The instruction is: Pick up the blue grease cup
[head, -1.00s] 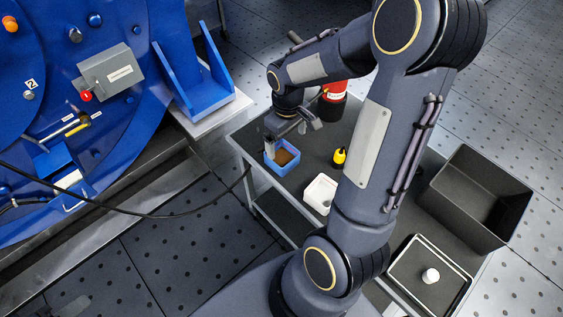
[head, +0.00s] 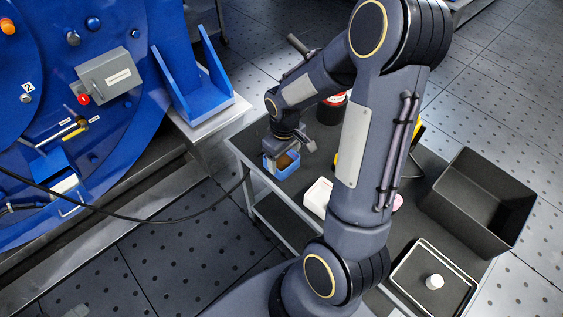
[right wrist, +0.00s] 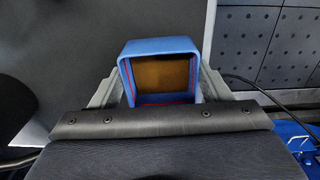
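The blue grease cup (head: 284,170) is a small square open cup with a brown inside, near the left corner of the dark cart top. My right gripper (head: 287,158) is down at the cup with one finger on each side of it. In the right wrist view the cup (right wrist: 160,48) sits between the two finger plates, which run close along its side walls. I cannot tell whether they press on it. Its lower part is hidden by the gripper body. My left gripper is not in view.
A white box (head: 317,197) stands on the cart, partly behind my right arm. A red container (head: 335,101) and a yellow item (head: 336,160) are mostly hidden. A black bin (head: 480,200) and a tray with a white knob (head: 434,282) are at right. A blue machine (head: 60,80) fills the left.

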